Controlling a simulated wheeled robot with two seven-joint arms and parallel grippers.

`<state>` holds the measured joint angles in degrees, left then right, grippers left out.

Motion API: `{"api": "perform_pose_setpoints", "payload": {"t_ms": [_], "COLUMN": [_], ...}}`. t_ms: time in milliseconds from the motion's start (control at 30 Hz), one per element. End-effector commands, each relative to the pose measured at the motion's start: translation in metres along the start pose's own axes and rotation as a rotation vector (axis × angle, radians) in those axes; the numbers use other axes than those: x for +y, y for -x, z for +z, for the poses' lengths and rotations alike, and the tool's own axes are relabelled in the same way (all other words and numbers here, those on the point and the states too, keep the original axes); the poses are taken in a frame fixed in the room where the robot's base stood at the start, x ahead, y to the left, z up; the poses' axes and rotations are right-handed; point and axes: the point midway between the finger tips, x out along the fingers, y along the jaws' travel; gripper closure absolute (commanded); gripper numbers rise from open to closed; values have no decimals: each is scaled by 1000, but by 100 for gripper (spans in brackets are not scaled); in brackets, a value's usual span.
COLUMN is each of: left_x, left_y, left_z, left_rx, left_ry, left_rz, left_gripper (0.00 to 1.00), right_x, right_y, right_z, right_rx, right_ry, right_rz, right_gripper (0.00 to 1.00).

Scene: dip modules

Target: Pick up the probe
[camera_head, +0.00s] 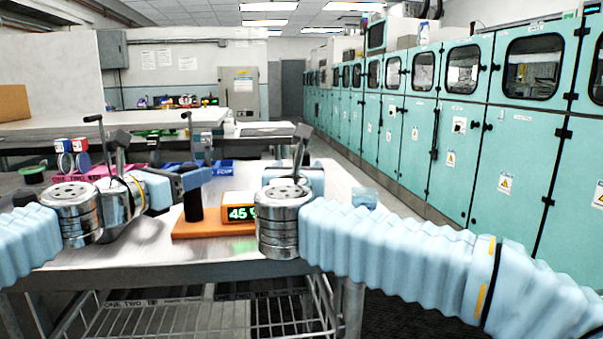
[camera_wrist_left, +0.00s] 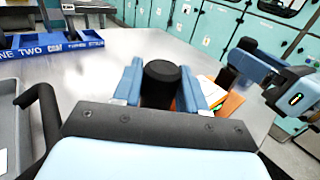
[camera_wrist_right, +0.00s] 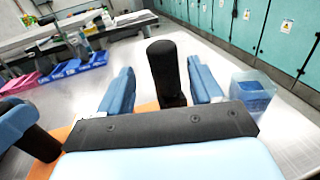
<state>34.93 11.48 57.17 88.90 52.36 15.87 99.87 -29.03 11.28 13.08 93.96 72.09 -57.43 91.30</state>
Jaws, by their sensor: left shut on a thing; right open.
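A black upright cylinder, probably the probe (camera_head: 193,207), stands at the left end of an orange base with a lit green display (camera_head: 241,213). My left gripper (camera_head: 195,182) is shut around it; its blue fingers flank the black top (camera_wrist_left: 162,82) in the left wrist view. A second black cylinder (camera_wrist_right: 165,72) stands between the spread blue fingers of my right gripper (camera_wrist_right: 163,88), with a gap beside it. I cannot tell whether the left cylinder is clear of the base.
A clear bluish cup (camera_wrist_right: 253,92) stands to the right of my right gripper. Blue bins (camera_wrist_left: 55,45) and pink bins (camera_head: 92,174) sit at the back and left. The steel table (camera_head: 150,240) is bare in front. Teal cabinets (camera_head: 480,150) line the right.

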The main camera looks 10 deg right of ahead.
Motion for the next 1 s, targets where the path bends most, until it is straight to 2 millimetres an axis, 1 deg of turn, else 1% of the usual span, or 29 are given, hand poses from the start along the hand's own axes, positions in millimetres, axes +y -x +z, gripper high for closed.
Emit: {"api": "perform_pose_setpoints", "payload": {"t_ms": [200, 300, 400, 567, 667, 933, 1000], "left_x": [0, 0, 0, 0, 0, 0, 0], "left_y": [0, 0, 0, 0, 0, 0, 0], "left_z": [0, 0, 0, 0, 0, 0, 0], "left_rx": [-1, -1, -1, 0, 0, 0, 0], "left_ry": [0, 0, 0, 0, 0, 0, 0], "left_rz": [0, 0, 0, 0, 0, 0, 0], "left_gripper": [100, 100, 100, 100, 100, 100, 100], "right_x": [-6, -6, -5, -5, -5, -5, -5], "right_y": [-34, -45, -49, -49, -49, -49, -49], "right_z": [-2, -2, -2, -1, -1, -1, -1], "right_rx": [1, 1, 0, 0, 0, 0, 0], "right_ry": [0, 0, 0, 1, 1, 1, 1], "right_rz": [-2, -2, 0, 0, 0, 0, 0], "right_gripper": [35, 35, 35, 35, 49, 90, 91]}}
